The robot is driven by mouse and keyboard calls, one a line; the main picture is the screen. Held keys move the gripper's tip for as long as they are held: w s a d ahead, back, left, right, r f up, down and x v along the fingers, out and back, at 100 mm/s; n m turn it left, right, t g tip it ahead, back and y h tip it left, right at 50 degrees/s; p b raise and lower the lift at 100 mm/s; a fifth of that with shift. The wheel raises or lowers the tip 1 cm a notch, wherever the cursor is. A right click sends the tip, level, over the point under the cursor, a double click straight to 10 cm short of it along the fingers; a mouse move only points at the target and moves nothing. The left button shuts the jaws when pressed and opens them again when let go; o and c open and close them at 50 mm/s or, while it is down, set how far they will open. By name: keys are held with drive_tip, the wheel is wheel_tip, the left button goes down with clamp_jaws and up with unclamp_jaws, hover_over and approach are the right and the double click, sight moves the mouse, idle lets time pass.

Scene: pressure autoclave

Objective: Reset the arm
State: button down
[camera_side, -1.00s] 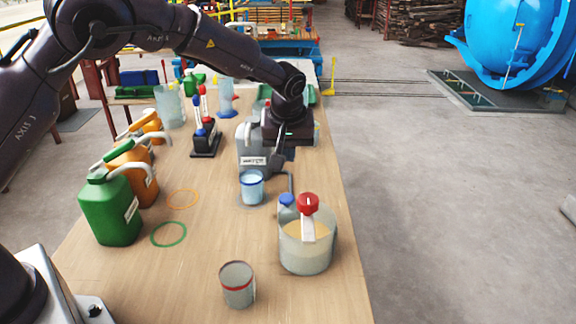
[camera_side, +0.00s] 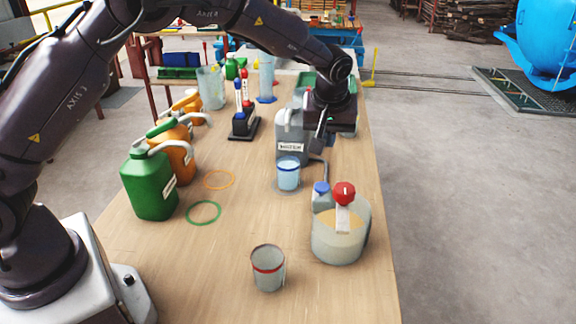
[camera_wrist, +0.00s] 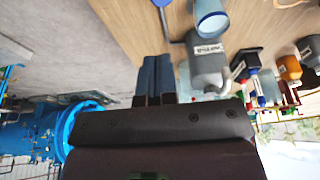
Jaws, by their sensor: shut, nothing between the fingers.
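My gripper (camera_side: 319,142) hangs fingers down above the back right part of the long wooden table (camera_side: 230,255), beside the grey labelled canister (camera_side: 290,140). Its fingers are shut with nothing between them. In the wrist view the closed fingers (camera_wrist: 153,62) stand out in front of the dark gripper body, with the canister (camera_wrist: 208,64) to their right. In the side view the gripper overlaps the canister's right side, and I cannot tell whether they touch.
A blue-rimmed cup (camera_side: 288,174) stands in front of the canister. A large beaker with a red-topped piece (camera_side: 340,235) and a red-banded cup (camera_side: 267,268) are nearer. Green (camera_side: 149,187) and orange (camera_side: 176,155) jugs stand left.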

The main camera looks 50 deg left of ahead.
drive_tip(key=s+a+r+m+t, duration=0.1)
drive_tip(key=s+r+m, duration=0.2)
drive_tip(key=s, duration=0.8)
drive_tip(key=s+a+r+m+t+h, duration=0.1)
drive_tip(key=s+r+m, duration=0.2)
drive_tip(key=s+r, duration=0.4)
drive_tip(key=s+a+r+m+t+h, duration=0.1)
drive_tip(key=s+r+m, duration=0.2)
drive_tip(key=s, duration=1.1)
drive_tip(key=shift+s+a+r, duration=0.15)
drive_tip(key=shift+s+r, duration=0.2)
drive_tip(key=shift+r, duration=0.95)
